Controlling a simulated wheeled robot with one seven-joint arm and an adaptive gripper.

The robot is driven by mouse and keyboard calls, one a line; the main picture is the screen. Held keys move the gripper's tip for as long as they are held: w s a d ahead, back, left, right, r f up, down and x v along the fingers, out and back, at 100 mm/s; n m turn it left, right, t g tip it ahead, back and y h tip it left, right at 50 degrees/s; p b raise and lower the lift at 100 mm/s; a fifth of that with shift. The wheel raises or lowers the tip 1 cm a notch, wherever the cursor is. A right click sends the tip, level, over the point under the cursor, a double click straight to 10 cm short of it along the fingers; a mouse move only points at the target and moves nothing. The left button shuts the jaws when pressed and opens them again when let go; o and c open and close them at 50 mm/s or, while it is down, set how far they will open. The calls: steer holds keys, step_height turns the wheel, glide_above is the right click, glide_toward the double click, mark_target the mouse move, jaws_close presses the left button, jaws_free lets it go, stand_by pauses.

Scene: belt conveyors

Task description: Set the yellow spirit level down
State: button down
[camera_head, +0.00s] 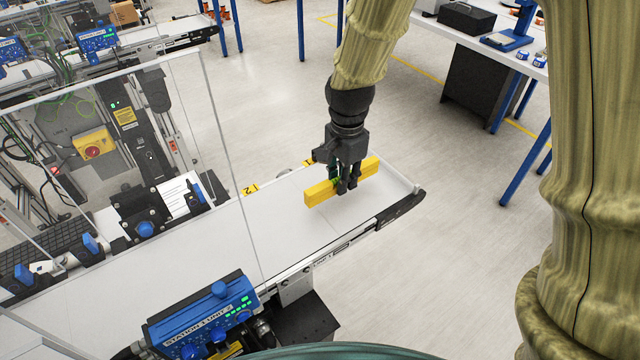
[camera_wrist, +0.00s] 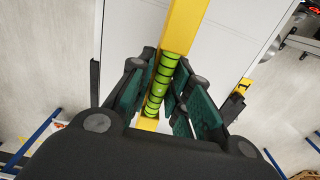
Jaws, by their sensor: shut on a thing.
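The yellow spirit level (camera_head: 322,192) is a long yellow bar with green vials at its middle. My gripper (camera_head: 347,186) is shut on it near its middle, over the white belt conveyor (camera_head: 270,235) near its far right end. In the wrist view, the level (camera_wrist: 183,28) runs up between the green-padded fingers of my gripper (camera_wrist: 160,92), with the green vials between them. The head view does not clearly show whether the level's underside touches the belt.
A clear panel (camera_head: 215,120) stands at the belt's left side by black station equipment. A blue control box (camera_head: 205,320) sits at the belt's near edge. A white table (camera_head: 480,45) with blue legs is at the back right. The belt around the level is bare.

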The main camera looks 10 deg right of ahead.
mark_target(320, 184)
steer(key=a, duration=0.1)
steer(key=a+p, duration=0.1)
steer(key=a, duration=0.1)
steer(key=w+a, duration=0.1)
steer(key=a, duration=0.1)
steer(key=shift+w+a+f, duration=0.1)
steer(key=shift+f, duration=0.2)
steer(key=shift+s+f+p, duration=0.25)
steer(key=shift+f+p, duration=0.15)
steer(key=shift+p, duration=0.2)
steer(key=shift+w+f+p, duration=0.1)
steer(key=shift+f+p, duration=0.45)
steer(key=shift+f, duration=0.75)
steer(key=shift+f, duration=0.15)
steer(key=c, duration=1.3)
jaws_free()
steer(key=shift+r, duration=0.25)
steer(key=shift+r+b, duration=2.1)
steer(key=shift+r, duration=3.8)
